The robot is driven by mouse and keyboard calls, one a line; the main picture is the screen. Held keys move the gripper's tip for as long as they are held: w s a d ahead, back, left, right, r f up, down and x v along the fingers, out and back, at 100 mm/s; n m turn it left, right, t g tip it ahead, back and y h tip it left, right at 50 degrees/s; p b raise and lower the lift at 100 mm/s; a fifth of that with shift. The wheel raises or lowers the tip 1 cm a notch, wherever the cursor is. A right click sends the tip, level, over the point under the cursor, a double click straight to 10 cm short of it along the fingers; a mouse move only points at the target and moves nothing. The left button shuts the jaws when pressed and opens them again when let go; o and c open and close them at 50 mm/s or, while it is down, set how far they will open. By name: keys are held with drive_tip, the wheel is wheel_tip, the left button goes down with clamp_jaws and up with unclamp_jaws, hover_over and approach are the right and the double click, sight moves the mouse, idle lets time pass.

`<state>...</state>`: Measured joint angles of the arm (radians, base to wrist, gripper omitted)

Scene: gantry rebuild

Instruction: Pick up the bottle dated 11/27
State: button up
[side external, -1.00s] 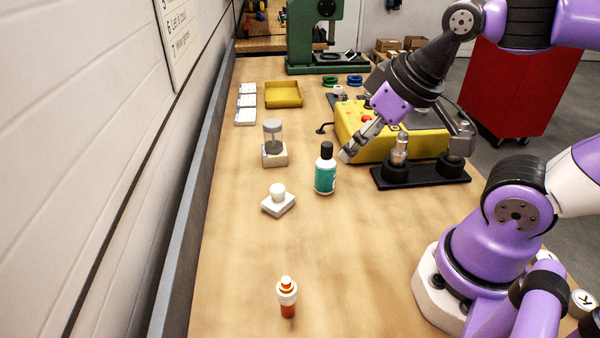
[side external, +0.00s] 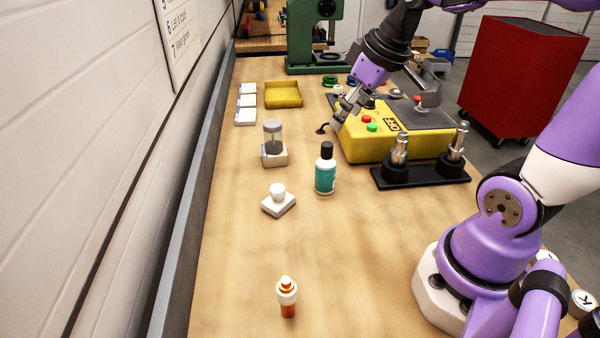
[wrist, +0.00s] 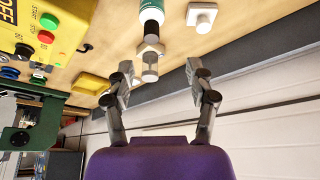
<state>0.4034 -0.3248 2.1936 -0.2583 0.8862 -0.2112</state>
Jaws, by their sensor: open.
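A teal bottle with a white shoulder and black cap (side external: 325,172) stands upright on the bench. It also shows at the top of the wrist view (wrist: 151,12). A small orange bottle with a white collar (side external: 287,297) stands near the front of the bench. I cannot read a date on either. My gripper (side external: 343,112) is open and empty beside the left end of the yellow control box, beyond the teal bottle and apart from it.
A white knobbed block (side external: 278,201) is nearer. The yellow control box (side external: 395,140) and a black plate with two metal posts (side external: 425,176) stand right. A yellow tray (side external: 284,94) lies farther back. Front bench is mostly clear.

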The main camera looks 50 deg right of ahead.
sight(329, 144)
drive_tip(key=w+f, duration=0.1)
drive_tip(key=d+f, duration=0.1)
drive_tip(key=f, duration=0.1)
drive_tip(key=w+f, duration=0.1)
drive_tip(key=shift+w+d+f, duration=0.3)
drive_tip(key=shift+f, duration=0.05)
drive_tip(key=shift+a+x, duration=0.2)
drive_tip(key=shift+x, duration=2.6)
clamp_jaws()
